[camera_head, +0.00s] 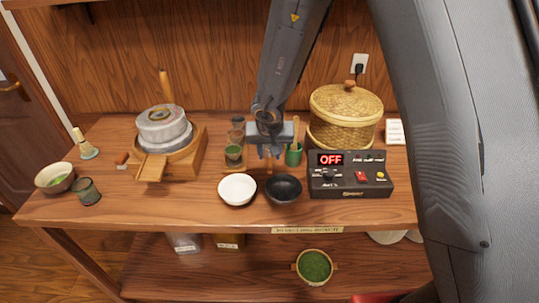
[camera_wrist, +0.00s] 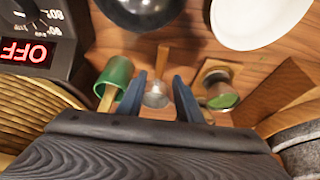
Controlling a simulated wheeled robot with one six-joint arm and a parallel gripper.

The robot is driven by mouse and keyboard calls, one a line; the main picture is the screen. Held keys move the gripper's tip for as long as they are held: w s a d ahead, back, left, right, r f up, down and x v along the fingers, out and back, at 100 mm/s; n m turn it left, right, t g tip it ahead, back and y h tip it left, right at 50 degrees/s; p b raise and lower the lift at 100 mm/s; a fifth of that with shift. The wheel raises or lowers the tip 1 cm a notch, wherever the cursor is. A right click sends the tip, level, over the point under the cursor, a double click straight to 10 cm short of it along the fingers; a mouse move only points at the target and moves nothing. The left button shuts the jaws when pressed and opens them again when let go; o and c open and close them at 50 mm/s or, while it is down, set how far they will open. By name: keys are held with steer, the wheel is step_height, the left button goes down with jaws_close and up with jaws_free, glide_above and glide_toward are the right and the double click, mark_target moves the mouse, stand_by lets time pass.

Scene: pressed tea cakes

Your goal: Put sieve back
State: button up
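A small sieve with a silvery round bowl (camera_wrist: 155,97) and a flat wooden handle (camera_wrist: 163,58) shows between my finger tips in the wrist view. It appears to lie on the table, handle toward the bowls. In the head view my gripper (camera_head: 268,143) is low over the back middle of the table, pointing down, and hides most of the sieve. In the wrist view my gripper (camera_wrist: 159,77) has its two blue fingers apart, one on each side of the sieve's bowl. I see no clear contact.
A green cup with a bamboo tool (camera_wrist: 117,72) and a jar of green powder (camera_wrist: 222,97) flank the fingers closely. A white bowl (camera_head: 237,189) and a black bowl (camera_head: 283,188) stand in front. A control box (camera_head: 348,177), lidded basket (camera_head: 345,105) and stone mill (camera_head: 162,130) stand nearby.

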steer(key=s+d+r+y+p, duration=0.1)
steer(key=s+d+r, duration=0.1)
steer(key=r, duration=0.3)
steer(key=s+d+r+t+p, duration=0.1)
steer(key=s+d+r, duration=0.1)
steer(key=r, duration=0.2)
steer(key=s+d+r+y+p, duration=0.1)
steer(key=s+d+r, duration=0.1)
steer(key=r, duration=0.3)
steer(key=s+d+g+h, duration=0.1)
steer(key=s+d, duration=0.4)
steer(key=s, duration=0.2)
steer(key=s+d+g, duration=0.2)
steer(key=s+d, duration=0.4)
steer(key=s, duration=0.2)
steer(key=shift+s+r+h, duration=0.15)
steer(key=shift+r+h, duration=0.1)
steer(key=shift+h, duration=0.15)
steer(key=shift+f, duration=0.1)
step_height(320, 180, down, 8)
steer(key=g+b, duration=0.1)
steer(key=b, duration=0.6)
steer(key=shift+f, duration=0.2)
steer(key=shift+a, duration=0.1)
